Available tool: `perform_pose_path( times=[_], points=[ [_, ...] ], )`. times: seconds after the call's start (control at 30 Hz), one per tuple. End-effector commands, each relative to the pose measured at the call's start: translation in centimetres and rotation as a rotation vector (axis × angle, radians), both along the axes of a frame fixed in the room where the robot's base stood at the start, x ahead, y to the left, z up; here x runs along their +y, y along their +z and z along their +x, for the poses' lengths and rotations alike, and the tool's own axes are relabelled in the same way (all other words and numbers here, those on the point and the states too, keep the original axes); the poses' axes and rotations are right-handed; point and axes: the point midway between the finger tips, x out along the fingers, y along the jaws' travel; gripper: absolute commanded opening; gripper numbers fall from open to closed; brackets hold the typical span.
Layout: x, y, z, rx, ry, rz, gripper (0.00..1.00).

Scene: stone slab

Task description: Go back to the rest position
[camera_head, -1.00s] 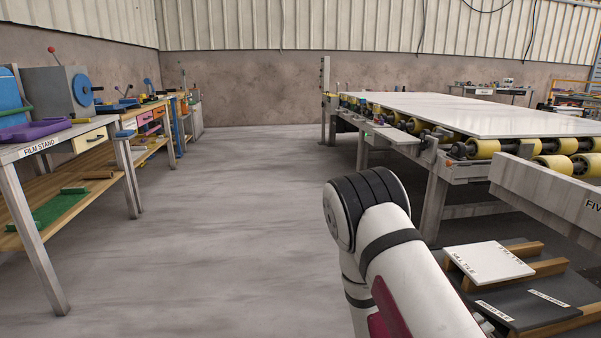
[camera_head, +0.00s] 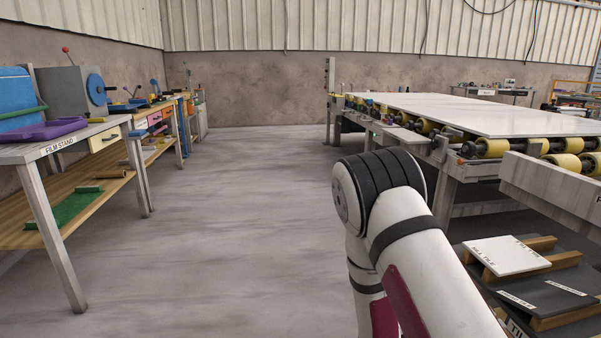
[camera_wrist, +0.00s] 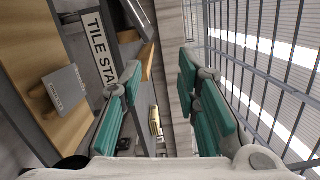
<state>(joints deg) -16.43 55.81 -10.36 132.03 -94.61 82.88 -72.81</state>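My gripper (camera_wrist: 160,80) shows in the wrist view with its teal finger pads spread wide apart. Nothing is between the pads, so it is open and empty. In the head view my arm rises from the bottom right and bends at the elbow; the gripper is hidden there. In the wrist view, a stand with a partly visible label reading "TILE STA" (camera_wrist: 100,48) is left of the fingers. A grey tile-like plate (camera_wrist: 65,88) lies on a wooden board beside it.
The film stand (camera_head: 58,146) is at left, with tools and a blue box. A roller table (camera_head: 447,190) carrying a large white slab (camera_head: 480,112) is at right. A low rack holds a white tile (camera_head: 505,254). The floor (camera_head: 240,210) between is clear.

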Motion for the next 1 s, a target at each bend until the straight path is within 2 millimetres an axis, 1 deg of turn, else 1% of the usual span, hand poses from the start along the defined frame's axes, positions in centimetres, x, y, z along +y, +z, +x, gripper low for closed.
perform_pose_path(
  times=[0.27, 0.37, 0.47, 0.5, 0.7, 0.87, 1.0],
  points=[
    [-0.5, 4.1, -2.2, -0.226, -0.140, 0.065, 0.30],
    [-0.7, 6.1, -3.5, -0.347, -0.216, 0.097, 0.30],
    [-0.8, 8.4, -5.6, -0.507, -0.319, 0.138, 0.30],
    [-0.7, 9.4, -6.5, -0.580, -0.366, 0.156, 0.30],
    [0.1, 13.0, -11.7, -0.939, -0.611, 0.241, 0.30],
    [1.6, 14.9, -15.7, -1.214, -0.814, 0.298, 0.30],
    [3.4, 16.0, -19.0, -1.442, -1.001, 0.340, 0.30]
  ],
)
